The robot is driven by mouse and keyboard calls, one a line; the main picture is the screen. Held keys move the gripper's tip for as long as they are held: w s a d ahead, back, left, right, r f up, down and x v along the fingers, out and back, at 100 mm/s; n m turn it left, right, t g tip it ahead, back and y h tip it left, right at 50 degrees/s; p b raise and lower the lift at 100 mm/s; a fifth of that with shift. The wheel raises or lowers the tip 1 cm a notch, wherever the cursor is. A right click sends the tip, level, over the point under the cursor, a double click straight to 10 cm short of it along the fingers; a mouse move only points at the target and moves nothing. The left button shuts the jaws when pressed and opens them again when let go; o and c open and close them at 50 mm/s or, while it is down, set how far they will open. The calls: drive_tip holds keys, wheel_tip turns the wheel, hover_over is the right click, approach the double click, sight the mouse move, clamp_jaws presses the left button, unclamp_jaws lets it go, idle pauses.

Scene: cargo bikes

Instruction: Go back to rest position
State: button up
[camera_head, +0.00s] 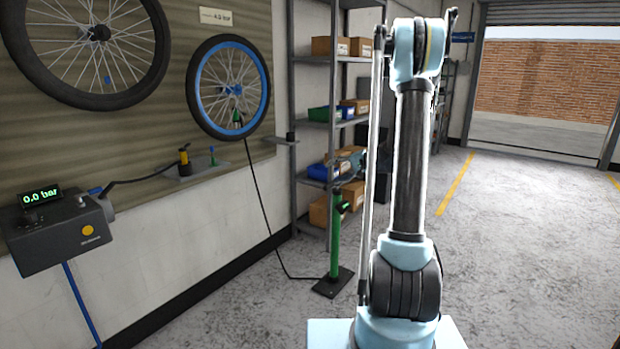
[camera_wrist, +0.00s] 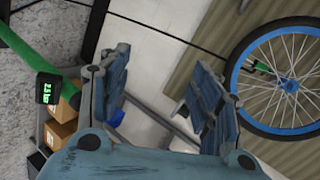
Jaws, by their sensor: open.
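My gripper (camera_wrist: 160,98) is open in the wrist view, with its two blue-grey jaws apart and nothing between them. In the head view my gripper (camera_head: 352,160) is small and partly hidden behind my arm, near the shelves and the upper part of the green floor pump (camera_head: 335,235). The pump's green tube and a small dark display (camera_wrist: 47,88) with green digits lie left of the jaws in the wrist view. The blue-rimmed wheel (camera_head: 264,100) hangs on the wall, with a green pump head (camera_head: 237,118) at its lower rim. The wheel also shows at right in the wrist view (camera_wrist: 234,75).
Metal shelves (camera_head: 337,62) with boxes and bins stand behind the pump. A black hose (camera_head: 262,205) runs from the wheel down to the pump base. A control box (camera_head: 60,240) reading 0.0 bar and a black wheel (camera_head: 160,45) are at left. Open floor lies right.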

drive_tip(key=s+r+n+g+h, duration=0.25)
drive_tip(key=s+h, duration=0.25)
drive_tip(key=s, duration=2.1)
drive_tip(key=s+d+f+h, duration=0.2)
drive_tip(key=s+f, duration=0.1)
drive_tip(key=s, duration=0.4)
drive_tip(key=s+d+f+n+g+h, duration=0.1)
drive_tip(key=s+d+f+h, duration=0.1)
drive_tip(key=s, duration=0.6)
drive_tip(key=s+d+f+h, duration=0.1)
drive_tip(key=s+d+f, duration=0.2)
drive_tip(key=s, duration=0.4)
drive_tip(key=shift+s+d+f+n+h, duration=0.3)
drive_tip(key=shift+s+d+n+h, duration=0.05)
drive_tip(key=shift+s+d+h, duration=0.05)
drive_tip(key=shift+g, duration=0.25)
drive_tip(key=shift+w+f, duration=0.2)
drive_tip(key=shift+w, duration=0.2)
